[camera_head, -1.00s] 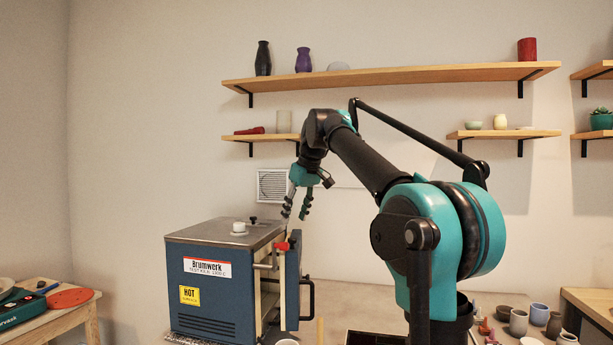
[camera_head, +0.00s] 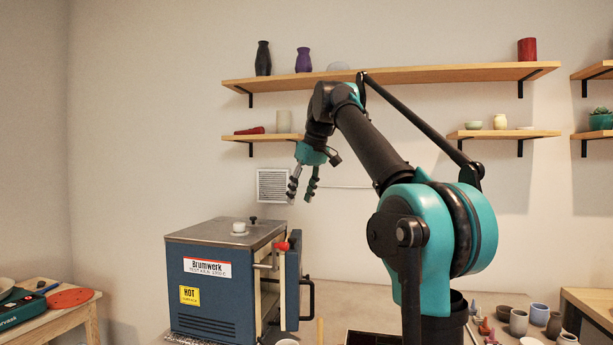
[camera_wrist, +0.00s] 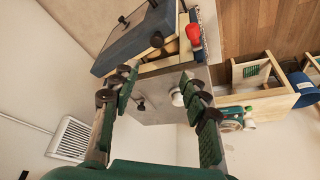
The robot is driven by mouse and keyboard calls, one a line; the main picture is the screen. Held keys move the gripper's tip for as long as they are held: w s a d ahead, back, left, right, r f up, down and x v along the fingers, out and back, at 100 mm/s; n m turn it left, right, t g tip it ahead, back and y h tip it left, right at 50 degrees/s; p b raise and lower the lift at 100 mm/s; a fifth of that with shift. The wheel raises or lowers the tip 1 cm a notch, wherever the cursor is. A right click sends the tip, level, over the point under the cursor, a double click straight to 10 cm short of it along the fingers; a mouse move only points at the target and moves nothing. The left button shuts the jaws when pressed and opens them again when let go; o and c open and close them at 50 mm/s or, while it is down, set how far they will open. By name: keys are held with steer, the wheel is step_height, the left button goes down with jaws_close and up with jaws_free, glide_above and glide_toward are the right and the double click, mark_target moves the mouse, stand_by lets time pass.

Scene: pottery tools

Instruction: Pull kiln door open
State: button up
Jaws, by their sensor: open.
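The blue kiln (camera_head: 215,285) with a grey top stands on the work surface. Its door (camera_head: 291,280) on the right side is ajar, with a gap between it and the body. A black handle (camera_head: 309,298) is on the door's outer face and a red-knobbed latch (camera_head: 283,246) is at its upper edge. In the wrist view the door (camera_wrist: 143,40) is at the top, with the red knob (camera_wrist: 194,34) beside it. My gripper (camera_head: 300,198) is open and empty, pointing down above the door and touching nothing. Its fingers also show in the wrist view (camera_wrist: 160,95).
A wall shelf (camera_head: 390,77) with vases runs behind my arm, and a smaller shelf (camera_head: 265,138) is below it. Several cups and small pots (camera_head: 530,318) stand at the right. A wooden side table (camera_head: 60,310) is at the left.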

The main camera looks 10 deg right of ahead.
steer(key=v, duration=0.6)
stand_by(0.6)
steer(key=shift+c, duration=0.6)
